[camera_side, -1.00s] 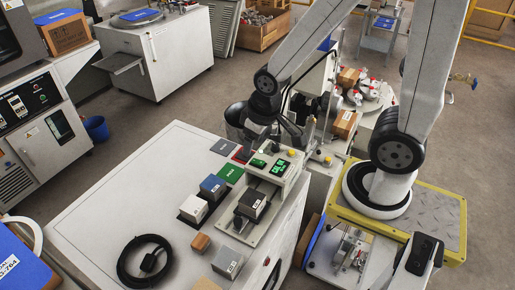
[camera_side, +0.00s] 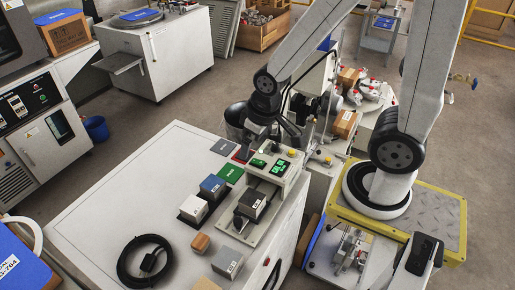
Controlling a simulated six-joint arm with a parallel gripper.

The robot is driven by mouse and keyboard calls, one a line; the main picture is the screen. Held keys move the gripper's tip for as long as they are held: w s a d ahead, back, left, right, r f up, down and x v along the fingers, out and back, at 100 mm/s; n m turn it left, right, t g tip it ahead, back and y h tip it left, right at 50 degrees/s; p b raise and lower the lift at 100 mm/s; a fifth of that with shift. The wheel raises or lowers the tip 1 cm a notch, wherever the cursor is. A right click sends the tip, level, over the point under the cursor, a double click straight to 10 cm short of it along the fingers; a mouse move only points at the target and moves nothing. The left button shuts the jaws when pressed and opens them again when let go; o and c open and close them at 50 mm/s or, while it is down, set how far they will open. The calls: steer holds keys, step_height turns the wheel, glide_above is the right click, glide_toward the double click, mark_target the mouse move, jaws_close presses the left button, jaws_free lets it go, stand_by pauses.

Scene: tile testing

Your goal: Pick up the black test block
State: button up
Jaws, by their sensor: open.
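A black block (camera_side: 252,204) with a pale label sits on the plate of the grey-white tester (camera_side: 228,236), in front of its green-lit display. My gripper (camera_side: 271,137) hangs behind the tester's display head, above and beyond the block and well apart from it. It points down and is open; its fingers are small, dark and partly hidden, and I see nothing held between them.
A white block (camera_side: 193,208) and a blue block (camera_side: 212,187) stand left of the tester on dark pads. The left of the table is clear.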

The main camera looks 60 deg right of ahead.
steer(key=m, duration=0.1)
steer(key=m+g+y, duration=0.1)
steer(key=m+g, duration=0.1)
steer(key=m, duration=0.6)
glide_above(252, 198)
step_height(252, 198, down, 7)
steer(key=f+m, duration=0.2)
steer(key=m, duration=0.1)
steer(key=f+m, duration=0.3)
steer(key=d+f+m, duration=0.1)
steer(key=f+m, duration=0.1)
steer(key=shift+f+m+g, duration=0.25)
steer(key=shift+m+g, duration=0.05)
steer(key=shift+m, duration=0.1)
steer(key=shift+f, duration=0.1)
steer(key=shift+a+f, duration=0.15)
steer(key=shift+f, duration=1)
steer(key=shift+f, duration=0.25)
steer(key=shift+a+f, duration=0.15)
steer(key=shift+f, duration=0.95)
steer(key=shift+a+f, duration=0.15)
steer(key=shift+f, duration=0.95)
steer(key=shift+f, duration=0.15)
